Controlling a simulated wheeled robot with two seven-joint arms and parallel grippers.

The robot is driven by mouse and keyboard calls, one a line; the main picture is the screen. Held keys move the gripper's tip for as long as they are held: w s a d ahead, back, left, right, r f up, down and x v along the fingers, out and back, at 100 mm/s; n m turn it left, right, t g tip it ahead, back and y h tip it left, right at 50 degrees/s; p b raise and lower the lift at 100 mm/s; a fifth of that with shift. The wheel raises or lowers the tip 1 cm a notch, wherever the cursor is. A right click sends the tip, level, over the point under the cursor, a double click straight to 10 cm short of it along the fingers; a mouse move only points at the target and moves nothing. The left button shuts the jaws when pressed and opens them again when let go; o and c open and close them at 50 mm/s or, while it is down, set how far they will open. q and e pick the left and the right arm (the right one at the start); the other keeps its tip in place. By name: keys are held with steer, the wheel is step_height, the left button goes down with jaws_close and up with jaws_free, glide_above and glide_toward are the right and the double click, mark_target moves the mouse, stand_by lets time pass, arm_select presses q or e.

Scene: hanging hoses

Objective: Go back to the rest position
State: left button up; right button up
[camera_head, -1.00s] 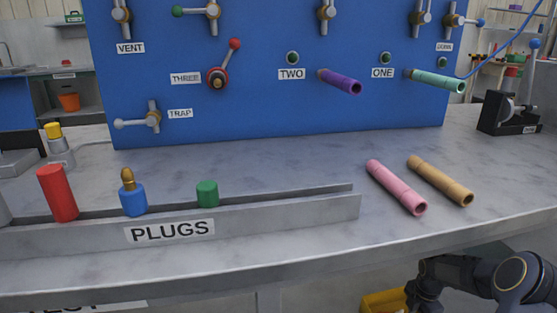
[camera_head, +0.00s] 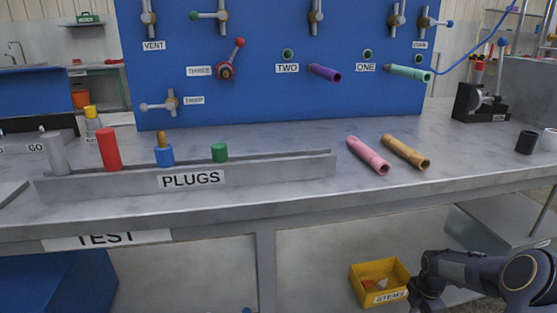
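My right arm comes in at the lower right of the head view, below the bench front. Its gripper (camera_head: 425,303) is at the bottom edge, beside the yellow STEMS bin, and is partly cut off. I cannot tell whether its fingers are open or shut. My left gripper is not in view. On the blue panel (camera_head: 270,105), a purple hose (camera_head: 325,73) sticks out near label TWO and a mint green hose (camera_head: 409,73) near label ONE. A pink hose (camera_head: 368,155) and a tan hose (camera_head: 405,152) lie on the bench (camera_head: 300,197).
The PLUGS rack (camera_head: 280,174) holds a grey, a red (camera_head: 109,150), a blue (camera_head: 163,155) and a green plug (camera_head: 219,152). The yellow STEMS bin (camera_head: 365,291) stands below the bench. A black device (camera_head: 482,104) and a black cup (camera_head: 525,142) are at the right.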

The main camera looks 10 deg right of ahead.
steer(key=s+a+r+m+t, duration=0.1)
steer(key=s+a+r+m, duration=0.25)
steer(key=r, duration=0.35)
steer(key=s+a+r+m+t, duration=0.1)
steer(key=s+a+r+m, duration=0.2)
steer(key=a+r, duration=0.3)
steer(key=s+a+r+m+t, duration=0.1)
steer(key=s+a+r+m, duration=0.2)
steer(key=r, duration=0.5)
steer(key=s+a+r+m+t+y, duration=0.1)
steer(key=s+a+m+y, duration=0.1)
steer(key=s+a+m, duration=0.45)
steer(key=s+a+r+m+t+y, duration=0.2)
steer(key=s+a+m, duration=0.2)
steer(key=s+a, duration=0.45)
step_height(320, 180, up, 38)
steer(key=s+d+p, duration=0.1)
steer(key=d+p, duration=0.1)
steer(key=p, duration=3.7)
steer(key=shift+s+g, duration=0.15)
steer(key=shift+g, duration=0.15)
